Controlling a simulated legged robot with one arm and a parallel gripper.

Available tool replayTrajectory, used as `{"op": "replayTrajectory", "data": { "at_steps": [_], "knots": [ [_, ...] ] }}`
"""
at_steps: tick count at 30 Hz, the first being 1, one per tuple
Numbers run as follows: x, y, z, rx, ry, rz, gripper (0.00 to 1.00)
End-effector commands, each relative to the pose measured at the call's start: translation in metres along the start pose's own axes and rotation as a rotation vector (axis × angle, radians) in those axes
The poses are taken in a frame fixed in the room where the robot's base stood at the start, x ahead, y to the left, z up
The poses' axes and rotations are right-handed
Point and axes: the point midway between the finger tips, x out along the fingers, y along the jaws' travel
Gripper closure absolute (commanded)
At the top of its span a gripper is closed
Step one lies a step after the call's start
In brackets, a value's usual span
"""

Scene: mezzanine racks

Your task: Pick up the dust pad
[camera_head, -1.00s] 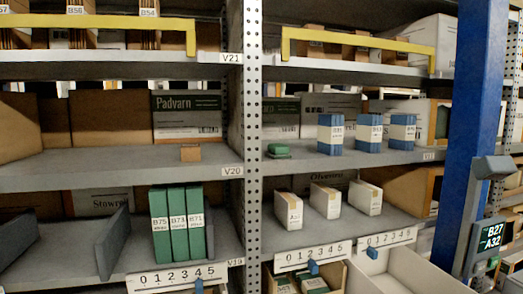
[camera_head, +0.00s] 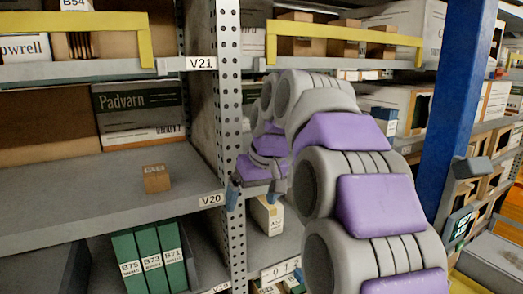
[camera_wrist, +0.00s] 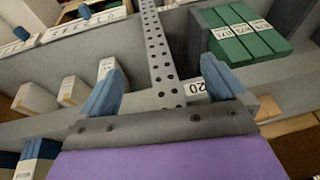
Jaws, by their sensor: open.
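My gripper (camera_head: 254,192) is in front of the perforated upright, near the V20 shelf edge. Its two blue fingers stand apart with nothing between them; they also show in the wrist view (camera_wrist: 160,88), with the upright behind the gap. No dust pad can be made out now. A small green item, perhaps the pad, lay on the V20-level shelf just right of the upright in the earlier head view. My arm covers that spot now, and the wrist view does not clearly show it.
The perforated upright (camera_head: 229,105) stands close to my gripper. A small brown box (camera_head: 156,179) sits on the left V20 shelf (camera_head: 70,185). Green binders (camera_head: 150,258) stand below. White boxes (camera_wrist: 72,90) show in the wrist view. A blue post (camera_head: 455,110) stands at right.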

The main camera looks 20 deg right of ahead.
Motion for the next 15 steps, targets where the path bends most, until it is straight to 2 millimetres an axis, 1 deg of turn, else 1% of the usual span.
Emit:
{"op": "replayTrajectory", "data": {
  "at_steps": [1, 2, 3, 5, 6, 10, 12, 15],
  "knots": [
    [-0.02, 0.008, -0.02, 0.001, 0.026, 0.005, 0.02],
    [-0.028, 0.013, -0.028, -0.001, 0.039, 0.007, 0.02],
    [-0.041, 0.02, -0.04, -0.004, 0.065, 0.013, 0.02],
    [-0.057, 0.031, -0.056, -0.006, 0.094, 0.021, 0.02],
    [-0.068, 0.039, -0.065, -0.008, 0.112, 0.027, 0.02],
    [-0.1, 0.066, -0.09, -0.016, 0.171, 0.053, 0.02],
    [-0.113, 0.077, -0.098, -0.019, 0.194, 0.065, 0.02],
    [-0.126, 0.089, -0.106, -0.025, 0.217, 0.079, 0.02]
  ]
}}
